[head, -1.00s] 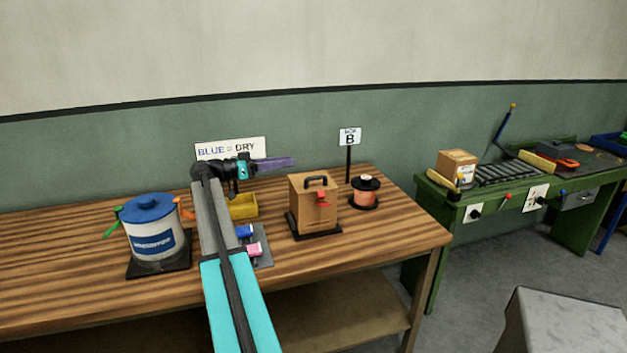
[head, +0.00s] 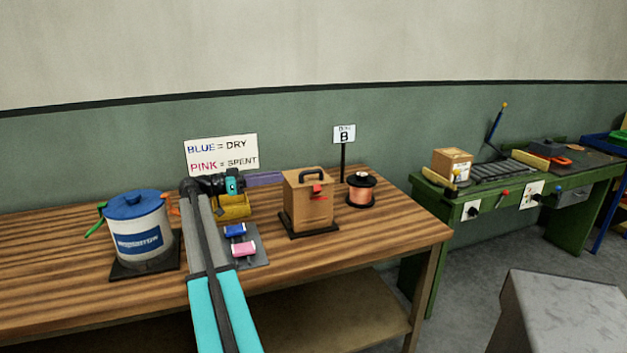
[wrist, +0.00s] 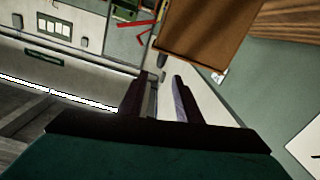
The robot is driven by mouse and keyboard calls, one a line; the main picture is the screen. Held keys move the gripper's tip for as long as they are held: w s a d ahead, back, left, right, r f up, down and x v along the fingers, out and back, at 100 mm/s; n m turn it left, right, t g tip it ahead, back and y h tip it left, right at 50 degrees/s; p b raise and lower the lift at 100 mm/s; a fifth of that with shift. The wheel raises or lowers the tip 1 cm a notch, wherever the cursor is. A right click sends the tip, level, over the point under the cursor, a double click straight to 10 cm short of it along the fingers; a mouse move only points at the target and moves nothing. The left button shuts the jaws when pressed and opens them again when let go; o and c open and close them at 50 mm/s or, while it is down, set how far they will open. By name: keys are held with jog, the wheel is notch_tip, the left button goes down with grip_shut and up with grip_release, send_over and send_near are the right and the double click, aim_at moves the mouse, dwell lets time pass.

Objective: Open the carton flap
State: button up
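The brown carton (head: 308,207) stands upright on a dark base at the right part of the wooden bench. It has a black handle on top and a red tab (head: 317,188) on its front. I cannot make out whether its flap is raised. My gripper (head: 280,178), with purple fingers, points right at the carton's upper left edge; whether it touches is unclear. In the wrist view my gripper (wrist: 165,80) has its fingers apart with nothing between them. A large brown panel, probably the carton (wrist: 205,30), lies ahead of the fingers there.
A white canister with a blue lid (head: 138,230) is at left. A yellow bin (head: 233,207) and a grey tray (head: 255,250) with blue and pink pieces lie near my arm. A copper spool (head: 361,190) stands right of the carton. A green bench (head: 470,200) is farther right.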

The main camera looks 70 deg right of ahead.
aim_at(306, 173)
jog(key=shift+s+d, duration=0.1)
dwell(0.4)
jog(key=shift+p+x, duration=1.05)
jog(key=shift+x, duration=5.75)
jog(key=shift+f, duration=0.1)
grip_shut()
